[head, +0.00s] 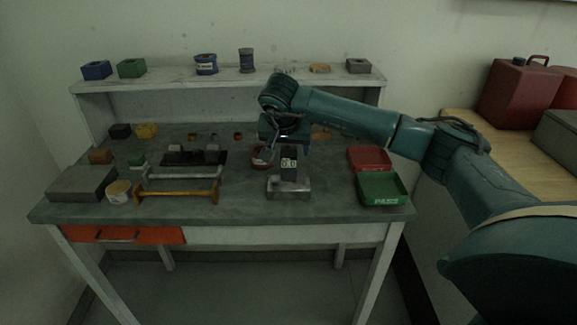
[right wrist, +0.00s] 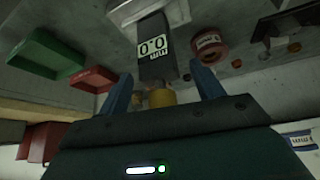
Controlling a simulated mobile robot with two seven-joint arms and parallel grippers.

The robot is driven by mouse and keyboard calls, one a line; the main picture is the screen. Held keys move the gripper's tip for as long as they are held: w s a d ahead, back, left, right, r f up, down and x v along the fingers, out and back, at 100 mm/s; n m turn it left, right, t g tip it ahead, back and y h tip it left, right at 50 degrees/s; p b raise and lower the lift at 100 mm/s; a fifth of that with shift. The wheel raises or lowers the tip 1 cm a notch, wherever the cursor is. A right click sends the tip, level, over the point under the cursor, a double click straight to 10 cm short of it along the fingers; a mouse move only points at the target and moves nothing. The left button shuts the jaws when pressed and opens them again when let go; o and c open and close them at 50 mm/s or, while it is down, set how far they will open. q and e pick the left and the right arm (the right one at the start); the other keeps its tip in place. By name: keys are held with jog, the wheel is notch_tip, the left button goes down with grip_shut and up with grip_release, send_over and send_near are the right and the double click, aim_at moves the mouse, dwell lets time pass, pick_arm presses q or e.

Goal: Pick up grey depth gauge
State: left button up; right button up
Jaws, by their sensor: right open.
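The grey depth gauge (head: 289,166) stands upright on the workbench near its front edge, right of the middle. It has a dark body with a light numeric display and a wider pale base (head: 289,190). My right gripper (head: 286,146) is open just above and behind the gauge's top. In the right wrist view the gauge (right wrist: 152,62) shows its display just past my two blue fingertips (right wrist: 163,82), roughly centred between them. I cannot tell whether a finger touches it. My left gripper is not in view.
A red round tin (head: 260,158) stands close left of the gauge. Yellow (head: 180,194) and grey handle-like bars lie further left. Green (head: 382,189) and red (head: 369,158) trays are at the right. A raised shelf (head: 225,80) runs along the back.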

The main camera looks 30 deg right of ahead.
jog(key=shift+c, duration=0.5)
grip_shut()
